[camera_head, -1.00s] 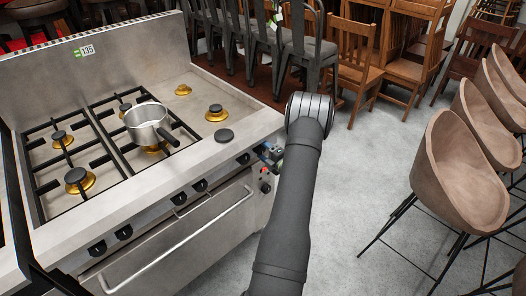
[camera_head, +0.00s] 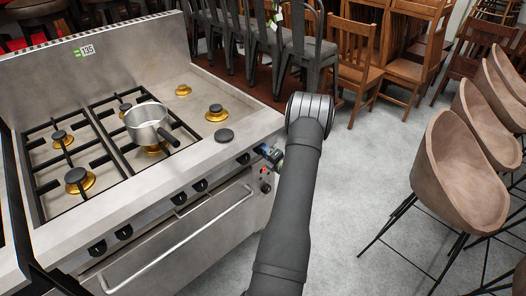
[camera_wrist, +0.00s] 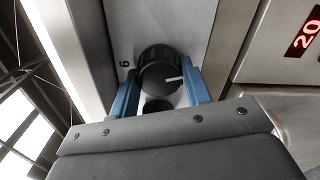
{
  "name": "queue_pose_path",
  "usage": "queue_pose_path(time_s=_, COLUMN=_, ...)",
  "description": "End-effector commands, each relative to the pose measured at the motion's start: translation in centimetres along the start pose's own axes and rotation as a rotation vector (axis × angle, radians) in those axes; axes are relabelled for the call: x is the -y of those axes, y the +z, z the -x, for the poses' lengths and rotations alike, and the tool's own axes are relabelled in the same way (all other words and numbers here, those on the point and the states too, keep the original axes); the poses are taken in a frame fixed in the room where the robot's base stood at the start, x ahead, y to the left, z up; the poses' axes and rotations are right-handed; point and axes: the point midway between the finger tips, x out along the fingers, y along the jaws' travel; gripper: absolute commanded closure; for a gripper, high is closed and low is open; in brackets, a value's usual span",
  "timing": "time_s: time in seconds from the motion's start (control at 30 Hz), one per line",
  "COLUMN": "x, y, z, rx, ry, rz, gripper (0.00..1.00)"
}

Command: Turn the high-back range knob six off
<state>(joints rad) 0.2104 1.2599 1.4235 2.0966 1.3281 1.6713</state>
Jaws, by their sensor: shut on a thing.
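The range knob six (camera_wrist: 160,70) is round and black with a white pointer line. In the wrist view its pointer points right and slightly up, and a "6" is printed on the panel to its left. My gripper (camera_wrist: 160,82) has one blue finger on each side of the knob and is shut on it. A second dark round shape shows just below the knob, partly hidden by my gripper. In the head view my gripper (camera_head: 270,155) is at the right end of the range's front panel (camera_head: 150,218), and knob six cannot be made out there.
Other black knobs (camera_head: 243,158) line the panel, above the oven door handle (camera_head: 180,238). A saucepan (camera_head: 148,122) stands on a burner, its handle toward the front. A red lit display (camera_wrist: 304,36) shows "20". Chairs (camera_head: 455,175) stand at the right across clear floor.

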Motion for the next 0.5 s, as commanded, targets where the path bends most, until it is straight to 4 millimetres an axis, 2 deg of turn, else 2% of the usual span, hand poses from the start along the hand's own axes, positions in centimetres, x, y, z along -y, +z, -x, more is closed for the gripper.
queue_pose_path(time_s=0.5, x=0.03, y=0.06, z=0.1, rx=0.002, ry=-0.001, rz=0.49, gripper=0.79)
